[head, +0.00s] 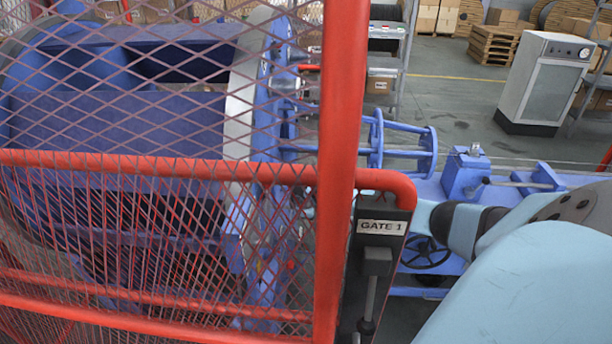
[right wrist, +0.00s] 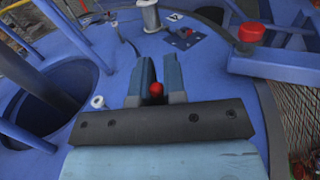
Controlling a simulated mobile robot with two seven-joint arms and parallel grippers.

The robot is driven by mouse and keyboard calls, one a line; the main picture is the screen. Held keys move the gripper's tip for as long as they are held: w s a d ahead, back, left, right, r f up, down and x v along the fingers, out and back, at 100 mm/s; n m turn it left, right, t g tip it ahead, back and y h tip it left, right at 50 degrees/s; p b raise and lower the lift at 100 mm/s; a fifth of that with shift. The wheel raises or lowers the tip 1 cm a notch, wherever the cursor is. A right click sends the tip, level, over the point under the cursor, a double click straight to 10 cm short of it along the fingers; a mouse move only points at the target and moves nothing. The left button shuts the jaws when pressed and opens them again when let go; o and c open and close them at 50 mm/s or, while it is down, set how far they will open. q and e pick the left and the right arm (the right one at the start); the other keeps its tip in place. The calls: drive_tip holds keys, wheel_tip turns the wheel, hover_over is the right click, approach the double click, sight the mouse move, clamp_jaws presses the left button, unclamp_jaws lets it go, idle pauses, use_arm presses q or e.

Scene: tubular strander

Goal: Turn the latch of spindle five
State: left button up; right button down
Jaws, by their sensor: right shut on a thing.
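In the right wrist view, my right gripper (right wrist: 157,72) is shut on a small red knob (right wrist: 157,90), which shows between its two blue-grey fingers over a blue disc face (right wrist: 200,75). The knob looks like a latch handle, but most of it is hidden by the fingers, and I cannot read a spindle number. In the head view, my right arm comes in from the right, and its gripper is hidden behind the red gate post. The strander's blue rotor (head: 150,110) stands behind the mesh at the left. My left gripper is not in view.
A red-framed mesh gate (head: 340,150) with a black GATE 1 box (head: 378,255) stands between me and the rotor. In the right wrist view, a larger red cap (right wrist: 251,32) tops a blue bar at the right, and a dark round opening (right wrist: 45,108) lies at the left.

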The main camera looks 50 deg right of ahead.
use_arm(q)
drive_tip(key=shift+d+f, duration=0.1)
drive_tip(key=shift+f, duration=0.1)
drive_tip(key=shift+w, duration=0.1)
use_arm(e)
drive_tip(key=c, duration=1.2)
unclamp_jaws()
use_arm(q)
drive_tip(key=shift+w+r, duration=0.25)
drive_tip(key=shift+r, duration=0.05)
use_arm(e)
drive_tip(key=shift+r, duration=0.1)
